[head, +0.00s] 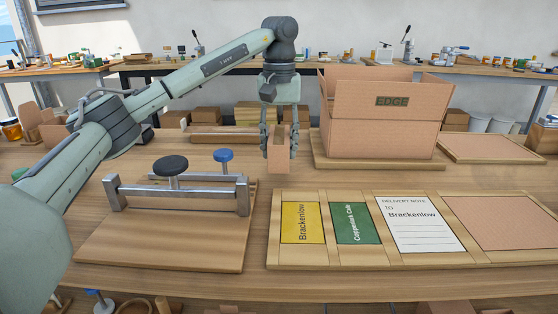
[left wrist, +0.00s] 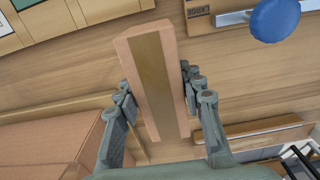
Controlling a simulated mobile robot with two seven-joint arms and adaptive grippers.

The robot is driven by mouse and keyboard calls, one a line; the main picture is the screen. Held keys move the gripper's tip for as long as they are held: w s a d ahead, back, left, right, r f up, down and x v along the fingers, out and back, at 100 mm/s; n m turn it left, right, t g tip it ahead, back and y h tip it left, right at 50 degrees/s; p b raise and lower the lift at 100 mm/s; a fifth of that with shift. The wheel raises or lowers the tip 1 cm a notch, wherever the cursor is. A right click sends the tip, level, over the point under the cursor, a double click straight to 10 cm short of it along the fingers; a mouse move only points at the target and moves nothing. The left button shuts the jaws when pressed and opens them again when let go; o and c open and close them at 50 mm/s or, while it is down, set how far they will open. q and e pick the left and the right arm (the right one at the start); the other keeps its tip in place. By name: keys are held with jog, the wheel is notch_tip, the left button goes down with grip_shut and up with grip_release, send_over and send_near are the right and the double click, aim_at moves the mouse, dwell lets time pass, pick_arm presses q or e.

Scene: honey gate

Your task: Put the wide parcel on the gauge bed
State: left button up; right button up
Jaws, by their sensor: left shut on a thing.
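A narrow-looking brown cardboard parcel (head: 279,158) hangs above the table in my left gripper (head: 278,142). In the left wrist view the parcel (left wrist: 154,80) has a darker tape strip along its face, and the fingers are shut on its two sides. I take it for the wide parcel, though I cannot tell its width grade. The gauge bed (head: 165,240), a wooden board with a metal bar gate (head: 180,196), a black knob and a blue knob, lies to the left of the parcel and nearer. My right gripper is not in view.
A large open carton (head: 380,125) marked EDGE stands on a board behind right. A wooden tray (head: 370,261) with yellow, green and white cards lies front right. Bare table (head: 255,185) shows beneath the parcel. A low wooden piece (head: 222,134) lies behind.

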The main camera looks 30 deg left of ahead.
pick_arm(q)
jog(key=shift+f, duration=1.8)
jog(key=shift+f, duration=0.15)
jog(key=o, duration=1.2)
